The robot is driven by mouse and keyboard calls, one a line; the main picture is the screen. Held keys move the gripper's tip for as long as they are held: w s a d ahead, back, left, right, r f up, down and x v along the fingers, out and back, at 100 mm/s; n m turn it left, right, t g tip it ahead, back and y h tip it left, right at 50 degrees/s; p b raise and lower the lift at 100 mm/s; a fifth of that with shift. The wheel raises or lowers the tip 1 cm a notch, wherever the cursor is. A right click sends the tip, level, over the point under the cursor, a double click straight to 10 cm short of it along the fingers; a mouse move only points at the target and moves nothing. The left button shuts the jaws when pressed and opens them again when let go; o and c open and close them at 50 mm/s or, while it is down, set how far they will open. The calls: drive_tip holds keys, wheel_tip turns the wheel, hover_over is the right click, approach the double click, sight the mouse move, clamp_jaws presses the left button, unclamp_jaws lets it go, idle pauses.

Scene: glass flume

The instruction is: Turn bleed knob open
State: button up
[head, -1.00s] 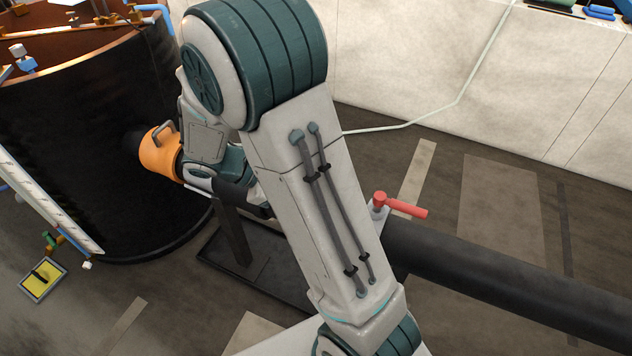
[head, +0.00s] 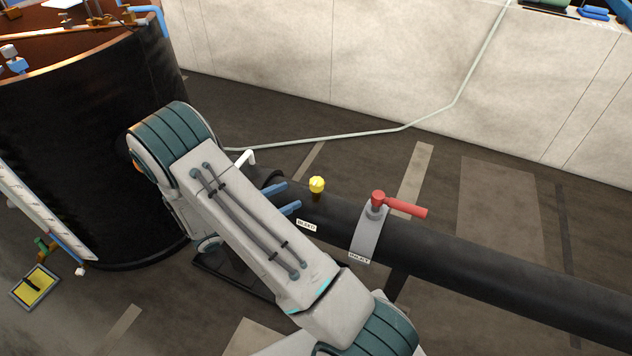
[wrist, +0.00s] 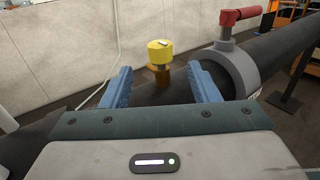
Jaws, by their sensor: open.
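The bleed knob (head: 317,184) is a small yellow knob on a short brown stem on top of the black pipe. A label lies on the pipe just below it in the head view. In the wrist view the yellow knob (wrist: 160,51) stands upright, ahead of my gripper and between the lines of its fingers. My gripper (head: 286,198) has blue fingers and is open and empty. In the head view it is just left of the knob, with the fingertips apart from it. The wrist view shows both fingers (wrist: 161,82) spread wide.
A red-handled valve (head: 379,200) on a grey collar stands on the pipe right of the knob. The black pipe (head: 480,252) runs to the lower right. A large black tank (head: 80,150) is at left. A pale wall (head: 300,80) stands behind, with open floor before it.

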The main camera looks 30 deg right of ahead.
sight(311, 186)
drive_tip(key=d, duration=0.3)
drive_tip(key=d+p, duration=0.1)
drive_tip(key=d, duration=0.6)
drive_tip(key=shift+w, duration=0.35)
drive_tip(key=shift+c, duration=0.3)
